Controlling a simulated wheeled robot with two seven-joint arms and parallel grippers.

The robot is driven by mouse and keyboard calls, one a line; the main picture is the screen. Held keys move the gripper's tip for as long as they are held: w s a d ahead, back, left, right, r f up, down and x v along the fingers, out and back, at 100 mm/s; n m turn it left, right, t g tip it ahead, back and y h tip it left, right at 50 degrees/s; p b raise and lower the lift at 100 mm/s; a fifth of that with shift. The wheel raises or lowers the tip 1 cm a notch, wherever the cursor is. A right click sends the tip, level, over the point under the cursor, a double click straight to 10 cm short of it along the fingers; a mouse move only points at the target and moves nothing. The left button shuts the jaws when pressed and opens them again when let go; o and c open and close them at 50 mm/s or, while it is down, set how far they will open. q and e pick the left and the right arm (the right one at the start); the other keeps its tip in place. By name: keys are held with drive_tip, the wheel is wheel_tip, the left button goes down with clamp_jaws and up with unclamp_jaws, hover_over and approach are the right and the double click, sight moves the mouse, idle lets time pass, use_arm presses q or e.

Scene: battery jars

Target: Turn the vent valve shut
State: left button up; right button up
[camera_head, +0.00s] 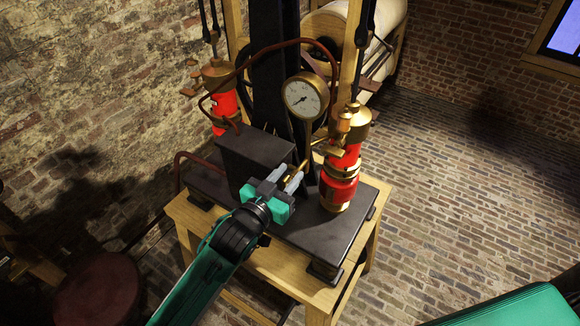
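My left gripper (293,178) reaches in from the lower left, over the front of the dark machine base. Its two pale fingers are apart. A small brass fitting (291,171), which looks like the vent valve, shows at and between the fingertips. I cannot tell whether the fingers touch it. The gripper hides part of this fitting, so its turn position is unclear. A brass pipe leads from there up towards the round white gauge (305,96). My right gripper is not in view.
A red and brass cylinder (340,178) stands close right of the gripper; another (223,104) stands at the back left. A dark box (252,153) is just left of the fingers. A wooden stand (257,268) carries the machine. The brick floor (460,190) at right is mostly clear.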

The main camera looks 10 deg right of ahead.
use_arm(q)
drive_tip(key=shift+w+d, duration=0.5)
drive_tip(key=shift+c, duration=0.4)
clamp_jaws()
